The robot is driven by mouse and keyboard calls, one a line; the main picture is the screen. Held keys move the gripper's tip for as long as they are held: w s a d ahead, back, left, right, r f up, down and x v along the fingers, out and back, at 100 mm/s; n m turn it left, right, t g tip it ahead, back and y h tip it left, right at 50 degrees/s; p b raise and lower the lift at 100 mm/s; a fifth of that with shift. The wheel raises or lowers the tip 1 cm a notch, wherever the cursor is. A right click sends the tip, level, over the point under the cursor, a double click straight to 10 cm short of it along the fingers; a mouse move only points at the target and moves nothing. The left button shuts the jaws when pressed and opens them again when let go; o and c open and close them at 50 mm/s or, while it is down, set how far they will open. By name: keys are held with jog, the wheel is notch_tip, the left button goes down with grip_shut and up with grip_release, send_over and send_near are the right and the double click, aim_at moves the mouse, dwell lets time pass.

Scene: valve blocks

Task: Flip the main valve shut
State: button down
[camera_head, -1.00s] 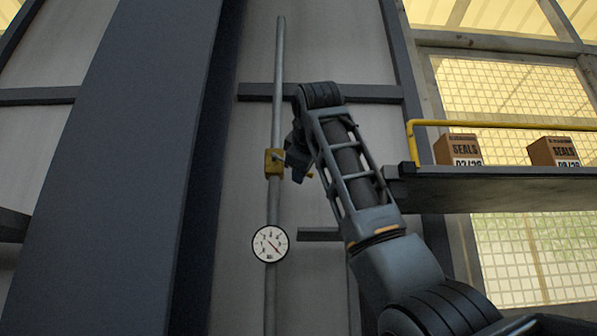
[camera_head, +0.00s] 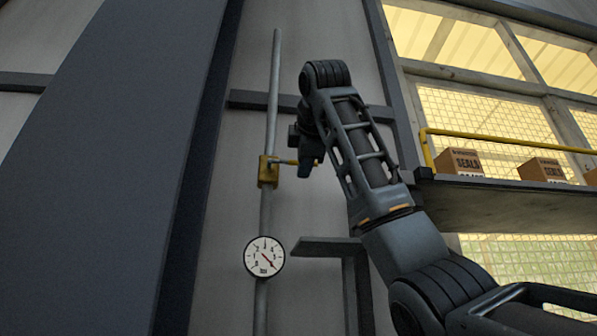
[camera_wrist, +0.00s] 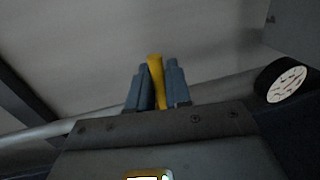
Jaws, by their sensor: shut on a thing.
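The main valve is a yellow block (camera_head: 268,172) on a vertical grey pipe in the head view. Its thin yellow lever (camera_head: 284,162) sticks out to the right, roughly level and across the pipe. My gripper (camera_head: 308,166) is at the lever's outer end, right of the valve body. In the wrist view the yellow lever (camera_wrist: 156,72) stands between the two blue-grey fingers of my gripper (camera_wrist: 157,88), which are shut on it. The valve body cannot be made out in the wrist view.
A round white gauge (camera_head: 264,257) with a red needle sits on the pipe below the valve. A grey bracket (camera_head: 325,247) stands right of the gauge. A shelf (camera_head: 500,202) with a yellow rail and several boxes is at the right. A broad dark column (camera_head: 130,150) is at the left.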

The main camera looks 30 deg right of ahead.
jog(key=shift+a+r, duration=0.1)
jog(key=c, duration=1.2)
grip_release()
jog(key=shift+c, duration=0.2)
jog(key=b+v, duration=0.2)
jog(key=v, duration=0.5)
jog(key=shift+s, duration=0.4)
jog(key=shift+a, duration=0.1)
